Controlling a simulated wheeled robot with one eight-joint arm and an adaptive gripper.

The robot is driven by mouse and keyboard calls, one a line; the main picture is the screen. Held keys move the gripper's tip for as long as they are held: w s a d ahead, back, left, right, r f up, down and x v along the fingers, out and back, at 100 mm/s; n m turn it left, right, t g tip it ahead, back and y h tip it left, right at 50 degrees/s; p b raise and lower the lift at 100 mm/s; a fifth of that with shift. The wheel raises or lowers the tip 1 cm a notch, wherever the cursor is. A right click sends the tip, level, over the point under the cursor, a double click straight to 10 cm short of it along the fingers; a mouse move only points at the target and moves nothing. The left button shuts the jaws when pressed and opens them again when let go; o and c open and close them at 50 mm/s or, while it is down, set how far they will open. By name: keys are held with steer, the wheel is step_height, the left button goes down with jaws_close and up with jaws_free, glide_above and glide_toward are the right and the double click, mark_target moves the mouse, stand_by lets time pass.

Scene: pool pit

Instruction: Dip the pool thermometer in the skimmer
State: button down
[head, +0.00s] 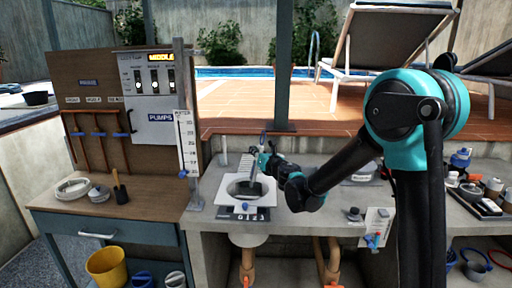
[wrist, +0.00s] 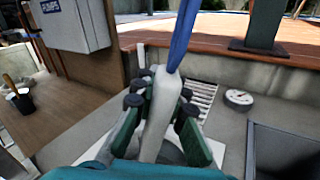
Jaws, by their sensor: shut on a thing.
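The skimmer (head: 226,191) is a white square plate with a round opening, set in the grey counter in the head view. My gripper (head: 257,174) is over it. In the wrist view my gripper (wrist: 160,118) is shut on the white thermometer (wrist: 163,98), with a finger on each side and a blue cord rising from its top. The thermometer points down toward the round opening. Its lower end is partly hidden, so I cannot tell how deep it reaches. The skimmer's pale plate shows partly behind the fingers in the wrist view.
A slotted grate (wrist: 202,97) lies just behind the skimmer, and a round dial (wrist: 239,98) sits to its right. A post with a white scale (head: 187,142) stands left of the skimmer. A wooden bench (head: 130,205) is further left. Small items crowd the counter's right end.

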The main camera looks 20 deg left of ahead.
steer(key=shift+s+a+f, duration=0.35)
steer(key=shift+f, duration=1.6)
steer(key=shift+s+a+f, duration=0.3)
steer(key=shift+a+f, duration=0.05)
steer(key=shift+f, duration=1.65)
steer(key=shift+s+a+f, duration=0.35)
steer(key=shift+f, duration=1.6)
stand_by(2.1)
